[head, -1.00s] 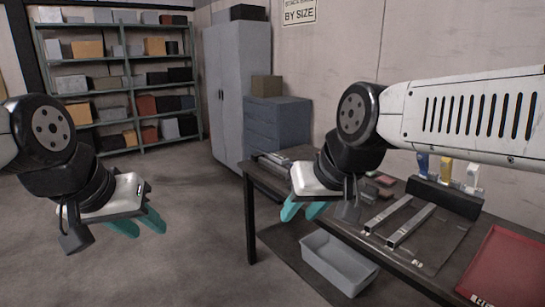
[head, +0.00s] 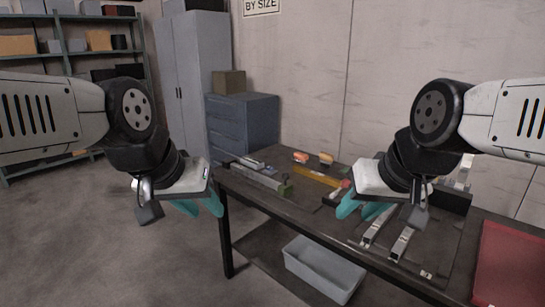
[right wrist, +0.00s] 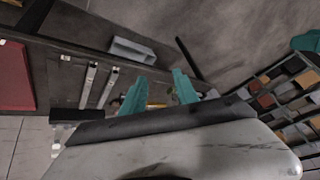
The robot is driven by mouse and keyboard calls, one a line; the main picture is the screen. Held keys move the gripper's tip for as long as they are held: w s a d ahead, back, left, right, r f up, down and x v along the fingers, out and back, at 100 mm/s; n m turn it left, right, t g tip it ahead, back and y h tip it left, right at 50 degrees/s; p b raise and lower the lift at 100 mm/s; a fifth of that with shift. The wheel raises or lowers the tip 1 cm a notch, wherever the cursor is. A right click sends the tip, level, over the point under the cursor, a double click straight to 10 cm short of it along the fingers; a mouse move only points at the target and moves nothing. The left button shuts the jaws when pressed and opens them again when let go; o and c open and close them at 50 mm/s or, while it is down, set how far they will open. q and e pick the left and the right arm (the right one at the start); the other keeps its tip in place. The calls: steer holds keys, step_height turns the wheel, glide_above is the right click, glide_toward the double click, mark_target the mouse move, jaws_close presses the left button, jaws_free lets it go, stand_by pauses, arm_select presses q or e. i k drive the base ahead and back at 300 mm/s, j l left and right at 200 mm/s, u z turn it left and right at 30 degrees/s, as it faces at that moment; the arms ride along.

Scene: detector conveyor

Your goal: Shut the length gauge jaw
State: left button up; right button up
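A long grey metal bar with a green block at its near right end, seemingly the length gauge (head: 257,177), lies along the table's left part in the head view. I cannot make out at this size whether its jaw is open. My left gripper (head: 200,206) is open and empty, left of the table's near left corner and apart from the gauge. My right gripper (head: 360,208) hangs in front of the table's middle, right of the gauge. Its teal fingers stand apart in the right wrist view (right wrist: 158,93), with nothing clearly held between them.
The dark table (head: 310,215) also holds a yellow strip (head: 316,176), orange blocks (head: 325,158), two metal channels (head: 401,243) and a red tray (head: 497,265). A grey bin (head: 323,270) sits below. A blue drawer cabinet (head: 243,125) stands behind; floor at left is clear.

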mark_target(285, 188)
steer(key=i+j+z, duration=0.4)
steer(key=i+j, duration=1.55)
steer(key=l+z, duration=0.1)
steer(key=z, duration=0.4)
steer(key=l+z, duration=0.1)
steer(key=z, duration=0.35)
steer(key=k+l, duration=0.35)
steer(key=l, duration=0.25)
